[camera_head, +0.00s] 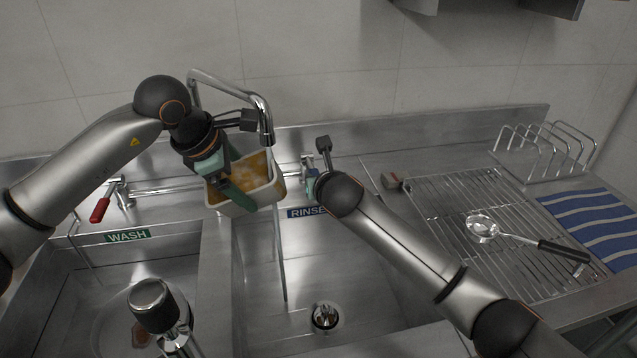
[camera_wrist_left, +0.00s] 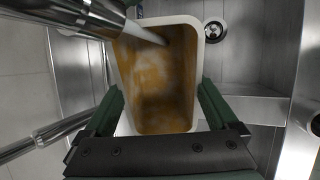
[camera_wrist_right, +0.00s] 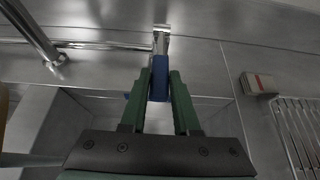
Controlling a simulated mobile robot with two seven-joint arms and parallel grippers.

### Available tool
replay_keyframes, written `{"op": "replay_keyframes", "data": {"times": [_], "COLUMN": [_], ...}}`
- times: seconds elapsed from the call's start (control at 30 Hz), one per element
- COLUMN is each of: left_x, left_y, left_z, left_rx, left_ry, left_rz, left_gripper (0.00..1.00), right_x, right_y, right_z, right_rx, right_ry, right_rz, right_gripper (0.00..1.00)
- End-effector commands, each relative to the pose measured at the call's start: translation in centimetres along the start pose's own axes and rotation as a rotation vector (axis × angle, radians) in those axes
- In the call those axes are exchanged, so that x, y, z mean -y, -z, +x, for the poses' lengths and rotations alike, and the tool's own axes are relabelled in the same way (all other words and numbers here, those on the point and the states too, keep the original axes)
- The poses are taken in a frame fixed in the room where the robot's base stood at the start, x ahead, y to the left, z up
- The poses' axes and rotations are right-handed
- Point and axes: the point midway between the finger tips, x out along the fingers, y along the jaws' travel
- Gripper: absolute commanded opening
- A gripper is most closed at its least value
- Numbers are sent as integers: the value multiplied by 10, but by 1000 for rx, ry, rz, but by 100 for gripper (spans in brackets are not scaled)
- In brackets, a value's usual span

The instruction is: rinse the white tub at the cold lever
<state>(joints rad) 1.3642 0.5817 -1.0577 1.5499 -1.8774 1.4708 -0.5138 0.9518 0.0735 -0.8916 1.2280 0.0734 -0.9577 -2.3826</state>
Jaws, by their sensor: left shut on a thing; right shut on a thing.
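The white tub (camera_head: 274,194) hangs tilted below the faucet spout (camera_head: 264,120), above the rinse basin. Its inside looks orange-brown in the left wrist view (camera_wrist_left: 158,90), with a pale patch. My left gripper (camera_head: 232,182) is shut on the tub, its green fingers at opposite sides. A pale stream of water (camera_wrist_left: 148,35) comes from the spout into the tub, and a thin stream falls from it into the basin. My right gripper (camera_wrist_right: 162,88) is shut on the blue cold lever (camera_wrist_right: 159,78) behind the RINSE label; my arm mostly hides this in the head view.
A red lever (camera_head: 100,209) is at the left, by the WASH label (camera_head: 128,236). The wash basin holds a plate. At right, a wire rack (camera_head: 450,200) carries a strainer (camera_head: 482,228), beside a striped towel (camera_head: 590,222).

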Motion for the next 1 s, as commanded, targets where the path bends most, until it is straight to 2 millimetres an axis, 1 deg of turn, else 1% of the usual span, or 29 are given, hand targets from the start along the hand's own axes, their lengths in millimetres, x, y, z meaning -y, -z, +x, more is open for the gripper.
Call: {"op": "replay_keyframes", "data": {"times": [0.03, 0.1, 0.43, 0.47, 0.7, 1.0], "left_x": [0, 0, 0, 0, 0, 0], "left_y": [0, 0, 0, 0, 0, 0], "left_z": [0, 0, 0, 0, 0, 0], "left_rx": [0, 0, 0, 0, 1, 0], "left_ry": [-1, -1, -1, -1, -1, -1], "left_rz": [0, 0, 0, 0, 0, 0], "left_gripper": [35, 35, 35, 35, 35, 35], "right_x": [1, 1, 0, 0, 0, 0], "right_y": [-4, -6, -6, -6, -6, -6], "right_z": [-1, -2, -2, -2, -2, -4], "right_rx": [-13, -30, -39, -39, -39, -38], "right_ry": [2, 1, -1, -1, -1, -1], "right_rz": [-1, -3, -3, -3, -3, -2], "right_gripper": [0, 0, 0, 33, 60, 60]}}
